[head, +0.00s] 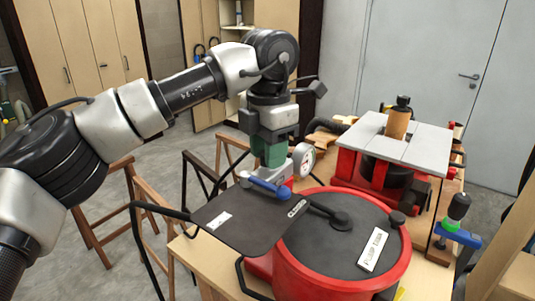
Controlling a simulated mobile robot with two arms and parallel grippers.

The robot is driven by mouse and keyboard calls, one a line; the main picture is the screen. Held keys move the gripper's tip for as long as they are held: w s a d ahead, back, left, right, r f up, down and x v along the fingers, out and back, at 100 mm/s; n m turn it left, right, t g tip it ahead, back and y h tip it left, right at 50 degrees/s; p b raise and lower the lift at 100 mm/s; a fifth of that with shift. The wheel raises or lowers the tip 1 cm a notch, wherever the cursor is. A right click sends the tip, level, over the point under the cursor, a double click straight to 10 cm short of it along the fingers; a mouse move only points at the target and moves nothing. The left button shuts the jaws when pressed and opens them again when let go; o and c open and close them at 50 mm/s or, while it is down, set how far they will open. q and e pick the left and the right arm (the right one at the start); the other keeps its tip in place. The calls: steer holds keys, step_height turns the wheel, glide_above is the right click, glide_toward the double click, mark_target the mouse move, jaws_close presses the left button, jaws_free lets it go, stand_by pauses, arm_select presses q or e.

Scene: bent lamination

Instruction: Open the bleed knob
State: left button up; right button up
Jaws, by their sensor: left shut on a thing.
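My left gripper (271,138) points straight down at the back edge of the red tank (405,262). It is shut on the top of a green fitting (271,156), which I take to be the bleed knob. The fingers hide the knob's upper part, so how far it is turned cannot be seen. A round white dial gauge (301,160) sits right beside it. A blue lever (264,187) lies just below, over a dark plate (235,219). My right gripper is not in view.
The tank has a dark lid with a white label (372,249) and stands on a wooden bench. A red-framed machine with a grey top (411,147) stands behind right. Wooden trestles (105,215) stand left on grey floor.

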arm_select(q)
steer(key=n+b, duration=0.1)
steer(key=n, duration=0.5)
steer(key=shift+r+n+b, duration=0.15)
steer(key=shift+n+b, duration=0.15)
steer(key=shift+b, duration=0.1)
steer(key=n+b, duration=0.1)
steer(key=n, duration=0.5)
steer(key=shift+b, duration=0.3)
steer(key=o, duration=0.9)
step_height(320, 180, up, 11)
steer(key=shift+f+p, duration=0.15)
steer(key=shift+p, duration=0.55)
